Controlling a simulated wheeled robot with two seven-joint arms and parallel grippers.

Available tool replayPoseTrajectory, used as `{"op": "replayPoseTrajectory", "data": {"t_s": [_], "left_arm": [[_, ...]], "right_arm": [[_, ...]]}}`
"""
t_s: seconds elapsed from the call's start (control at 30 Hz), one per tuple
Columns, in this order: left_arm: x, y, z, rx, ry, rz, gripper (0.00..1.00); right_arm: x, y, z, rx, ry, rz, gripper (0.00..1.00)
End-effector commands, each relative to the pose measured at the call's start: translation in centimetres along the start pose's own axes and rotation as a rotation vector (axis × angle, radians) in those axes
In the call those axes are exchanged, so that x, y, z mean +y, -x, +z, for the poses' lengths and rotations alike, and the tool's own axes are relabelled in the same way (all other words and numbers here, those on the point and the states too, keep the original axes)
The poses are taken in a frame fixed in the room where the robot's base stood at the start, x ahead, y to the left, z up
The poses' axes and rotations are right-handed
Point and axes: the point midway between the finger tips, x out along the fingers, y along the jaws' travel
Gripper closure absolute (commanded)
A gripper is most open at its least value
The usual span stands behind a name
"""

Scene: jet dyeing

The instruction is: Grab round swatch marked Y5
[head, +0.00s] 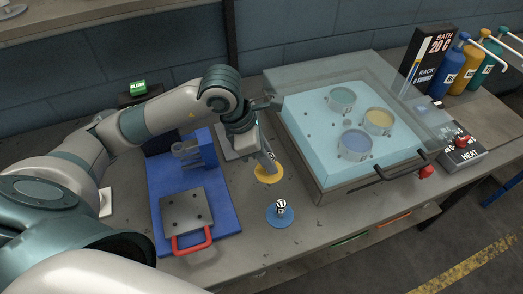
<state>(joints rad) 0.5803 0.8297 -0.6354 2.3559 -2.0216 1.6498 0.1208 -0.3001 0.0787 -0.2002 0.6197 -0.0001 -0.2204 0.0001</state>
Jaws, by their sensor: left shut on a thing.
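A yellow round swatch (268,174) with a small marked knob on top is on the bench, in front of the bath's left side. The mark on its knob is too small to read surely. My left gripper (271,158) points down at it, shut on its knob; the fingers hide part of the knob. The swatch appears still on or very near the bench top. A blue round swatch (279,216) with a marked knob lies nearer the front, apart from the gripper. My right gripper is not in view.
The clear-walled bath (310,147) holds several round coloured pieces and stands right of the gripper. A blue board (165,190) with a metal plate and red handle (192,240) is at left. Several bottles (452,72) and a bath sign (431,55) stand back right.

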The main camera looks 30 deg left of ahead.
Motion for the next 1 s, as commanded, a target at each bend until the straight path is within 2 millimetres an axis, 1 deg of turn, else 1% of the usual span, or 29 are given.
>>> {"op": "replayPoseTrajectory", "data": {"t_s": [0.03,0.2,0.4,0.6,1.0], "left_arm": [[-1.1,0.8,0.9,-0.003,-0.005,-0.002,1.00],[-3.8,2.0,2.5,-0.003,-0.004,-0.002,1.00],[-5.9,2.8,3.7,-0.002,-0.003,0.000,1.00],[-6.6,2.9,4.0,0.000,0.000,0.000,1.00],[-6.6,2.9,3.9,0.000,0.001,0.000,1.00]], "right_arm": [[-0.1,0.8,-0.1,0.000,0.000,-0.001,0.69],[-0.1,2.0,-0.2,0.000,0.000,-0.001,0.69],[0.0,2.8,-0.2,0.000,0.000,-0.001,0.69],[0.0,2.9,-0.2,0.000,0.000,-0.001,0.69],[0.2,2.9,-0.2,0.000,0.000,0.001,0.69]]}}
